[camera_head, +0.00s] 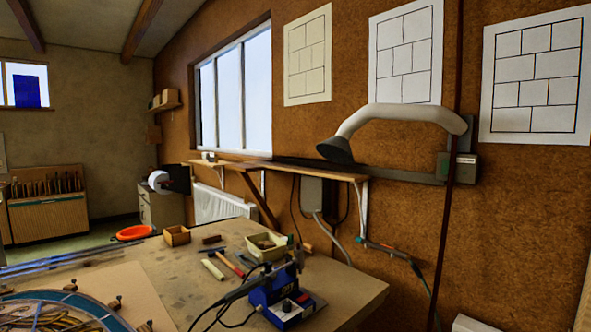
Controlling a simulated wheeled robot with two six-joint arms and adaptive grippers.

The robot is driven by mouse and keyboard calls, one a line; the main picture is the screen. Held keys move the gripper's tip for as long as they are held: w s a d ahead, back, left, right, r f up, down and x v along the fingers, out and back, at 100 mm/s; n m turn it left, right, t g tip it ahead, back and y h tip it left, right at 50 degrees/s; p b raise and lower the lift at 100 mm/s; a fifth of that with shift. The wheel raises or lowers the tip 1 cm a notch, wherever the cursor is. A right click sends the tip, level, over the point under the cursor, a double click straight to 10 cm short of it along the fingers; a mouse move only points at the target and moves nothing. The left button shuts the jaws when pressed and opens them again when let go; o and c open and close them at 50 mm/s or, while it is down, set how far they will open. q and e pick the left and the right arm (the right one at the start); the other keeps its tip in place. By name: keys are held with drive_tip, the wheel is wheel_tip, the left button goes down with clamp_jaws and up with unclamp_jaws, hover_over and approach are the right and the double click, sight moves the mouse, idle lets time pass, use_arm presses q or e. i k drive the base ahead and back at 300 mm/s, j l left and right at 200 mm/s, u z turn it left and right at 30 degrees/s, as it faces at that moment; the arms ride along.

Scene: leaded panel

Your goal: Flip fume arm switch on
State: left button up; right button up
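The fume arm (400,115) is a pale bent duct on the brown wall at the right, with a dark cone hood (335,150) at its left end, tilted downward. A small grey box (465,168) sits on the wall just below the arm's right end. It may carry the switch, but the switch lever and its position are too small to tell. Another grey box (312,191) with a cable hangs under the shelf. Neither of my grippers is in view.
A workbench (350,285) stands below, with a blue soldering station (283,298), a pale green tray (265,246), and several tools. A wooden shelf (300,172) runs along the wall under the window. A thin dark red vertical strip (452,200) crosses beside the grey box.

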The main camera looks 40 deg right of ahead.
sight(445, 164)
drive_tip(key=z, duration=1.85)
